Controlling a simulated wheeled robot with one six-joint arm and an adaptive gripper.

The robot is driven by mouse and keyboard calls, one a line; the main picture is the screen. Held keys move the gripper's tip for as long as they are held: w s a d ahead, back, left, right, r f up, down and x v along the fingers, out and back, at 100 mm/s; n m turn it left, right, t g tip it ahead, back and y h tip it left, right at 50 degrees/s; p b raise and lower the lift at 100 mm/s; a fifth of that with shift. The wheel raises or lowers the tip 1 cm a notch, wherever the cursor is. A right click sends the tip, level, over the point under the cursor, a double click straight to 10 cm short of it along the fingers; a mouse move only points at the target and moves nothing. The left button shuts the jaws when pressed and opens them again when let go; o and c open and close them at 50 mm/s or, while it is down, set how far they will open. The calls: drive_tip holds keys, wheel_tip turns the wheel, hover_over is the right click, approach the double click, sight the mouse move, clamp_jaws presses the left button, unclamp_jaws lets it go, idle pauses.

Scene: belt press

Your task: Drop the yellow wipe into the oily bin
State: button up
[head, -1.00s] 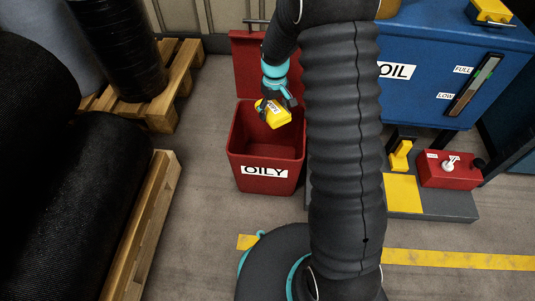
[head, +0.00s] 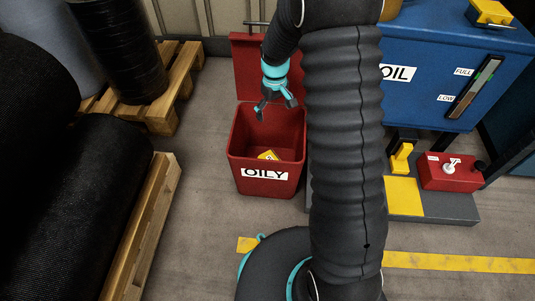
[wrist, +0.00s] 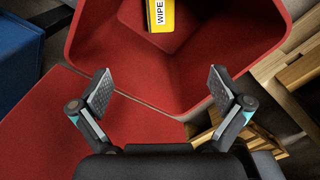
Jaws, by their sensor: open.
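The yellow wipe (head: 268,155) lies inside the red oily bin (head: 265,188), low down near its front wall in the head view. In the wrist view the wipe (wrist: 160,14) shows at the top with its WIPE label, inside the bin (wrist: 100,42). My gripper (head: 275,110) is above the bin opening, open and empty, apart from the wipe. In the wrist view its two fingers (wrist: 160,92) are spread wide with nothing between them. The bin's lid (head: 250,62) stands open behind it.
A blue oil tank (head: 430,90) stands to the right, with a red control box (head: 448,172) below it. Black rolls (head: 85,190) and wooden pallets (head: 150,200) are on the left. Bare floor lies between the pallets and the bin.

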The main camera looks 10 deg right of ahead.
wheel_tip(320, 180, up, 11)
drive_tip(key=shift+f, duration=0.15)
idle(0.6)
